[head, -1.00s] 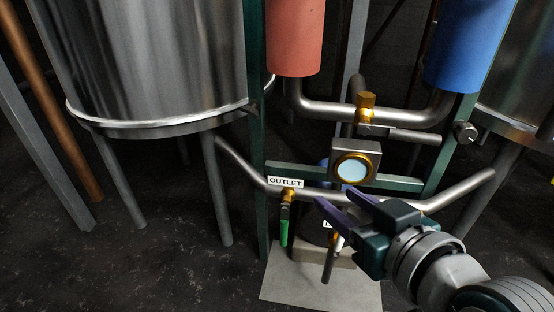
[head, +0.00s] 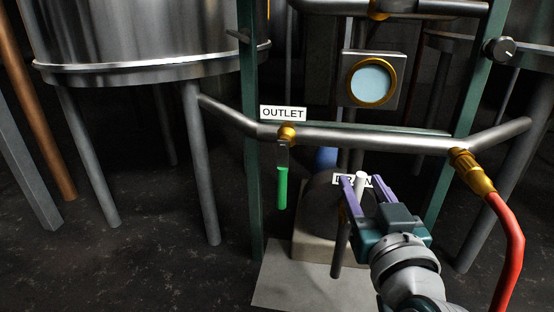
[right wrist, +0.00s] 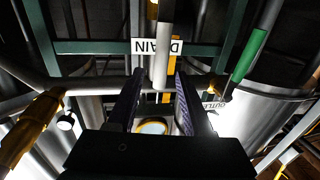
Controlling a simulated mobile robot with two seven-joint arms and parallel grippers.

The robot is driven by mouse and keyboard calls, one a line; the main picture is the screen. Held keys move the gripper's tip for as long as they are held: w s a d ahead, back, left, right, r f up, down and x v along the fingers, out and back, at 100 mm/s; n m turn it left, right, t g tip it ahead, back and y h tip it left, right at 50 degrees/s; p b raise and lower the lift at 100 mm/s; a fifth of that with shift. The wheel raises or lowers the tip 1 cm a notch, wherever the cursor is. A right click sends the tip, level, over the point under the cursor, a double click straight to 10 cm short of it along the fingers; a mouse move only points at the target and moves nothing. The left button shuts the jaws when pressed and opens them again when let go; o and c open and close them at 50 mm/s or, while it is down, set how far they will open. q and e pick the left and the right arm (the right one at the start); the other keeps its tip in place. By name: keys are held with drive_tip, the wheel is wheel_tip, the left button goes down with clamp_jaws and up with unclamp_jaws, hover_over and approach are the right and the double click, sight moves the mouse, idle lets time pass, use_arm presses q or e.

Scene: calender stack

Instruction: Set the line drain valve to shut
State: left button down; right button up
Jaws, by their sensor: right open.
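The line drain valve has a white lever handle (head: 361,184), in front of a white DRAIN label (head: 342,179) that is partly covered. In the right wrist view the handle (right wrist: 160,60) stands between my fingers, and the label (right wrist: 145,46) appears upside down behind it. My right gripper (head: 365,187) is open, with a finger on either side of the handle. It also shows in the right wrist view (right wrist: 159,82). I cannot tell whether either finger touches the handle. The valve body is mostly hidden by the gripper. My left gripper is not in view.
A green-handled valve (head: 282,187) hangs under the OUTLET label (head: 283,113) to the left. A grey pipe (head: 370,137) runs above the gripper. A red hose (head: 516,245) curves down at the right, beside a green post (head: 468,120). A round sight glass (head: 372,81) is above.

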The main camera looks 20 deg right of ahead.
drive_tip(key=b+x, duration=0.2)
drive_tip(key=x, duration=0.2)
drive_tip(key=shift+w+f, duration=0.15)
drive_tip(key=shift+w+d, duration=0.15)
drive_tip(key=shift+w, duration=0.15)
drive_tip(key=shift+c, duration=0.3)
clamp_jaws()
idle(0.7)
